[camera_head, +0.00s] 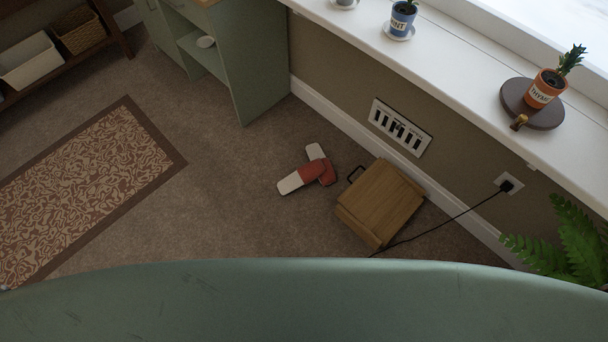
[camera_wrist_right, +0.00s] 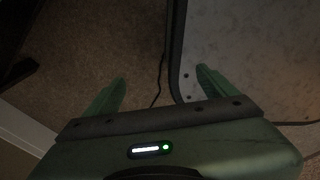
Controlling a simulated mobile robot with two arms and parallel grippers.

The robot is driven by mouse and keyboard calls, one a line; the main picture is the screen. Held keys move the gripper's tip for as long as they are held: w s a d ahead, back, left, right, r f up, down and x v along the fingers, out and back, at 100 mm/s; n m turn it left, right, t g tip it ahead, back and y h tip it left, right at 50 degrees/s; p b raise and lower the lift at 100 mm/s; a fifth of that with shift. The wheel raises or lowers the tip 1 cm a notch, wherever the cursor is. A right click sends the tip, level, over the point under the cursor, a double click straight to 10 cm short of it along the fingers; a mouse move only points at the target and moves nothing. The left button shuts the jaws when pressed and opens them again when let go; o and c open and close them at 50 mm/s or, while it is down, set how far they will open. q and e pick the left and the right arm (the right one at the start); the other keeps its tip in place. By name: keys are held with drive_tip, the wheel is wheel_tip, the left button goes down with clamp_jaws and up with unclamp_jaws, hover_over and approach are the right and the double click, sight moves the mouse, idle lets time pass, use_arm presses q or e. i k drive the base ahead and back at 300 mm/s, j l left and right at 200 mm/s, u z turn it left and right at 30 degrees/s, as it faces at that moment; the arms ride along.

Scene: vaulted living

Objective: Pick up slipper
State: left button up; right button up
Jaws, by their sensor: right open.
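A pair of red and white slippers lies on the brown carpet in the head view. One slipper (camera_head: 297,180) lies with its pale end to the lower left. The other slipper (camera_head: 321,161) is partly crossed by it or touching it; I cannot tell which. My right gripper (camera_wrist_right: 160,84) shows only in the right wrist view. Its two green fingers are spread apart with nothing between them but carpet, a dark cable and the edge of a pale panel. No slipper shows in that view. My left gripper is not in view.
A wooden box (camera_head: 381,198) with a dark handle stands right of the slippers, and a black cable (camera_head: 448,220) runs past it to a wall socket. A green cabinet (camera_head: 248,78) and a patterned rug (camera_head: 88,190) flank open carpet. A white windowsill (camera_head: 450,76) overhangs the wall.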

sight(305, 174)
drive_tip(key=i+j, duration=0.15)
drive_tip(key=j, duration=0.2)
drive_tip(key=i+j, duration=0.35)
drive_tip(key=j, duration=0.3)
